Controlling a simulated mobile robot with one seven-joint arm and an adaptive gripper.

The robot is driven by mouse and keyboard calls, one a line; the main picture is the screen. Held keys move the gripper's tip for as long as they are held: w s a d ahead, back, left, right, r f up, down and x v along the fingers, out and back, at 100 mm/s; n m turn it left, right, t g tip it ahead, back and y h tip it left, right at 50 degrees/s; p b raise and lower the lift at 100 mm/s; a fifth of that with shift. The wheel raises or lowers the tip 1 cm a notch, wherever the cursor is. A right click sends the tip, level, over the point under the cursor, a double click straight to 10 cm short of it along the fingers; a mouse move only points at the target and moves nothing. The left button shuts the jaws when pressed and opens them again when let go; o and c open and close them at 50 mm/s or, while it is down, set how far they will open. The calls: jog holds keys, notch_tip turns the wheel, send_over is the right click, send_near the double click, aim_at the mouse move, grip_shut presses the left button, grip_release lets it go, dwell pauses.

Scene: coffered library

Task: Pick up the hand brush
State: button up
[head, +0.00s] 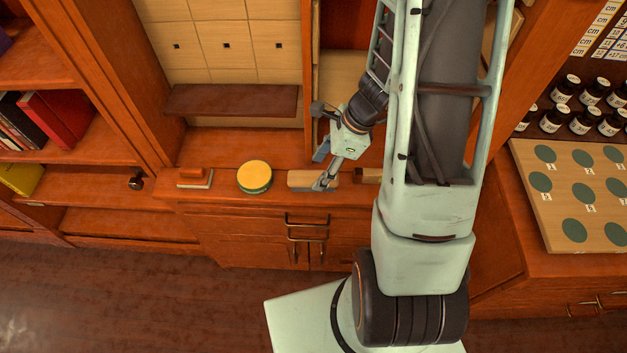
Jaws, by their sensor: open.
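A pale wooden block-shaped piece (300,180), which looks like the hand brush, lies on the wooden ledge near the middle of the head view. Its bristles cannot be made out. My gripper (323,169) is open at its right part. One finger reaches down over the piece and covers some of it; the other finger is behind, nearer the cabinet. Whether a finger touches the piece cannot be told.
A round yellow-topped tin (254,175) and a red-brown block with a pale base (195,178) stand to the left. A dark-ended wooden piece (366,175) lies close on the right, partly hidden by my arm. A brown shelf (232,100) overhangs behind.

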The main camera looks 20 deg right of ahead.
aim_at(311, 176)
jog(key=x, duration=0.4)
jog(key=shift+w+a+f+b, duration=0.1)
jog(key=shift+w+a+b, duration=0.05)
jog(key=shift+a+b, duration=0.25)
jog(key=shift+w+a+f, duration=0.1)
jog(key=shift+a+f, duration=0.05)
jog(key=shift+f, duration=0.15)
jog(key=shift+f+b, duration=0.25)
jog(key=shift+b, duration=0.05)
jog(key=c, duration=1.3)
jog(key=shift+r, duration=0.1)
